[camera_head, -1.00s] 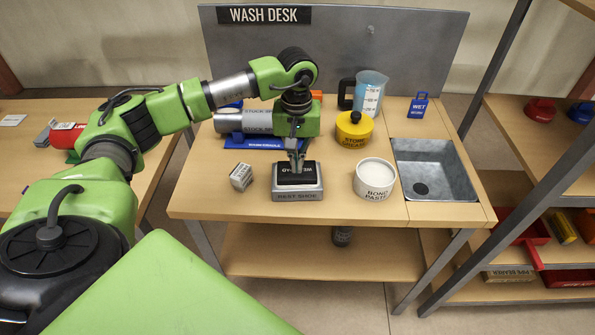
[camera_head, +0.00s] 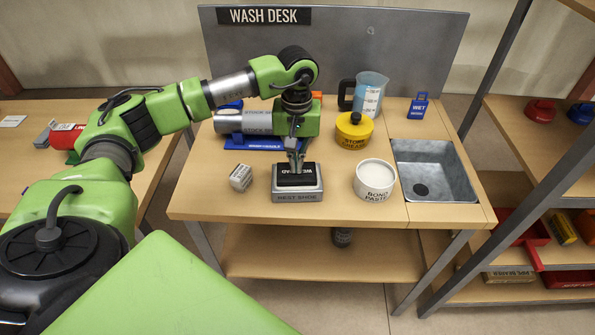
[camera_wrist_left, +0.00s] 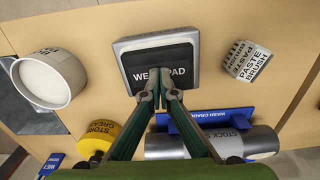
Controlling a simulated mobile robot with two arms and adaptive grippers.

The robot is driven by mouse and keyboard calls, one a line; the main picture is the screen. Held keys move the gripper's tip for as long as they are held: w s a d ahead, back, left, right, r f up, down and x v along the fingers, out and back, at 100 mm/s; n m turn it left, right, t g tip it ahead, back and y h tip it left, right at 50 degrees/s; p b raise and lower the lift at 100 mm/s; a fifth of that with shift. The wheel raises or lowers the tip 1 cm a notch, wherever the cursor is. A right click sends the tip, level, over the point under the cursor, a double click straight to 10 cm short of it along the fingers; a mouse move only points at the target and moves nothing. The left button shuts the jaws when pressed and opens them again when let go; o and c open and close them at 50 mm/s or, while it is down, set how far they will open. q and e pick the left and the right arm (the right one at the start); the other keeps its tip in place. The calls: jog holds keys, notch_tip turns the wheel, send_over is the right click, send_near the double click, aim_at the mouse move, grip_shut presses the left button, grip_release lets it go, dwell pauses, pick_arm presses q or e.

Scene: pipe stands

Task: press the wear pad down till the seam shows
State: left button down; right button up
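The wear pad (camera_head: 283,180) is a black block with white lettering, seated in the grey rest shoe (camera_head: 297,197) near the front of the wash desk. In the left wrist view the wear pad (camera_wrist_left: 185,58) lies inside the shoe's grey rim (camera_wrist_left: 122,46). My left gripper (camera_head: 296,166) points down over the pad. Its fingertips (camera_wrist_left: 162,95) are together at the pad's near edge and cover part of its lettering; whether they touch it I cannot tell. No seam can be made out at this size. My right gripper is not in view.
A bond paste tub (camera_head: 375,180) stands right of the shoe and a paste brush box (camera_head: 241,178) left. Behind are a yellow grease pot (camera_head: 354,131), a jug (camera_head: 370,94) and grey stock on a blue cradle (camera_head: 240,143). A sink (camera_head: 435,170) is at right.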

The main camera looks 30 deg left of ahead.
pick_arm(q)
notch_tip(320, 180, up, 6)
jog(key=p, duration=0.3)
jog(key=shift+w+r, duration=0.1)
jog(key=shift+r, duration=0.1)
jog(key=shift+r, duration=0.1)
notch_tip(320, 180, up, 12)
dwell(0.5)
dwell(0.3)
